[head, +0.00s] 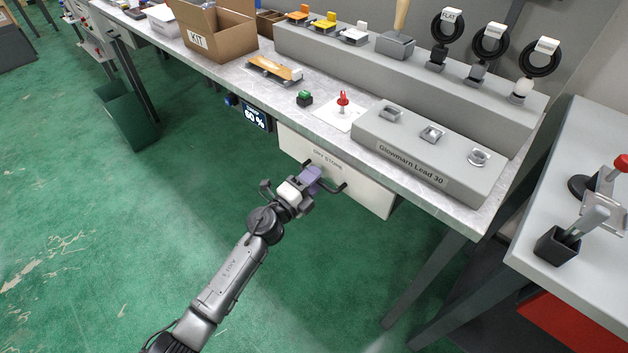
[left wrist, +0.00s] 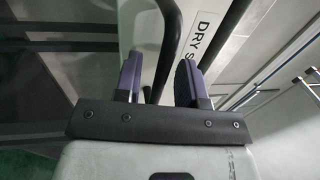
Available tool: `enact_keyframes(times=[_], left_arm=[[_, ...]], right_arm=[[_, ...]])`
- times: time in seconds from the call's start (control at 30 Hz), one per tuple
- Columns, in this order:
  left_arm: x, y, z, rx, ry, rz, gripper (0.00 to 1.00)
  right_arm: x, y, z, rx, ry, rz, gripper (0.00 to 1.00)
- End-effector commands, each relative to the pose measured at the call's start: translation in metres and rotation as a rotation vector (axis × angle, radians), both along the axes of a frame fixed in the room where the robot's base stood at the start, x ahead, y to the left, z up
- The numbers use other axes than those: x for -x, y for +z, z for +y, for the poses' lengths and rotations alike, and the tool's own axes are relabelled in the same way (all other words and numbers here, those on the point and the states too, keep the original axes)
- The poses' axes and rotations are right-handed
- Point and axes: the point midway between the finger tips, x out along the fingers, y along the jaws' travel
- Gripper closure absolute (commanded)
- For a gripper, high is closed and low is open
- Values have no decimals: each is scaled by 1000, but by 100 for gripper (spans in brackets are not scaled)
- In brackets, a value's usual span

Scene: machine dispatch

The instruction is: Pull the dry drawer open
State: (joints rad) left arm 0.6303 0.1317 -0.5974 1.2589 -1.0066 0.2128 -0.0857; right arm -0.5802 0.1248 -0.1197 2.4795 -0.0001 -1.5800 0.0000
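The dry drawer (head: 366,187) has a pale front labelled DRY STORE, under the front edge of the workbench. It looks shut. Its dark bar handle (head: 340,188) sticks out from the front. My left gripper (head: 311,177) is at the handle and hides its middle. In the left wrist view, the two purple-grey fingers (left wrist: 160,80) stand apart. The dark handle bar (left wrist: 168,42) runs between them, with a gap visible on both sides. Part of the drawer's label (left wrist: 208,35) shows to the right there. My right gripper is in neither view.
The workbench (head: 325,125) carries a cardboard KIT box (head: 225,45), a green button (head: 305,97), a red-topped plunger (head: 343,99) and a grey Glowmarn Lead 30 block (head: 410,160). A display (head: 254,117) hangs left of the drawer. The green floor in front is clear.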

Motion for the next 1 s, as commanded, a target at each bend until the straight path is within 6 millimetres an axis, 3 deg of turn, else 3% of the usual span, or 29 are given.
enact_keyframes(times=[0.37, 0.73, 1.0], left_arm=[[-2, 1, -2, 1, 0, -1, 64], [-2, 1, -2, 0, 0, 0, 100], [-2, 1, -2, 0, 0, 0, 100]], right_arm=[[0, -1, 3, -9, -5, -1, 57], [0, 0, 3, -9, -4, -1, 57], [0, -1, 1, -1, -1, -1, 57]])
